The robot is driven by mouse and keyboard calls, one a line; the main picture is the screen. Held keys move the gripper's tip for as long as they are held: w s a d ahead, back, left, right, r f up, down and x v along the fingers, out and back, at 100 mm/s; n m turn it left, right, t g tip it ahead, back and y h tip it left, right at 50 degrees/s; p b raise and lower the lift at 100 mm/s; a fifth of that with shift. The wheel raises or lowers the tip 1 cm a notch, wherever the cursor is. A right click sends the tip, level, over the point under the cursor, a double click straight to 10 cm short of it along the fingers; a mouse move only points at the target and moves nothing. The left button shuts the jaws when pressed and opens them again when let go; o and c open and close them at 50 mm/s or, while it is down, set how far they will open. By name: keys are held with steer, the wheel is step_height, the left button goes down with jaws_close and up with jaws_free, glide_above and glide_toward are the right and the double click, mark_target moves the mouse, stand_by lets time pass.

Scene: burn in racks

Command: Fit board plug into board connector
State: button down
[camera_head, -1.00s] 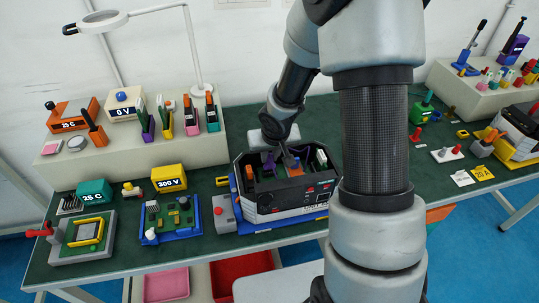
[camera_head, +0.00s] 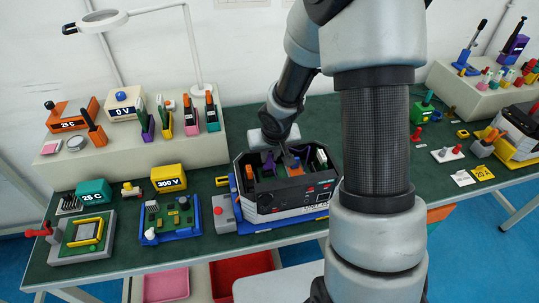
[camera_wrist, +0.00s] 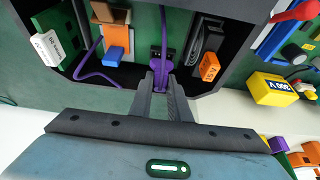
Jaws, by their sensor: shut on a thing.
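The open dark unit box (camera_head: 262,203) stands on the bench in the head view, with boards and coloured modules inside. My gripper (camera_wrist: 162,84) reaches down into it; the fingertips are also partly visible in the head view (camera_head: 289,160). The fingers are shut on a purple plug (camera_wrist: 158,83) on a purple cable (camera_wrist: 99,75). A dark connector-like part (camera_wrist: 166,54) lies right at the plug. I cannot tell whether the plug is seated in it. A green board (camera_wrist: 57,23) with a white label block (camera_wrist: 47,47) stands at the left in the wrist view.
Inside the box, a blue block (camera_wrist: 114,56) and an orange-tagged module (camera_wrist: 209,66) flank my fingers, and the box walls are close. A yellow 300 V block (camera_head: 169,178) and a blue board fixture (camera_head: 171,219) stand to its left on the bench.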

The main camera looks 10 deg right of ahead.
steer(key=shift+f+b, duration=1.1)
steer(key=shift+b, duration=0.05)
stand_by(0.5)
steer(key=c, duration=1.6)
jaws_free()
steer(key=shift+r, duration=0.1)
steer(key=shift+p+v, duration=3.45)
steer(key=shift+v, duration=5.2)
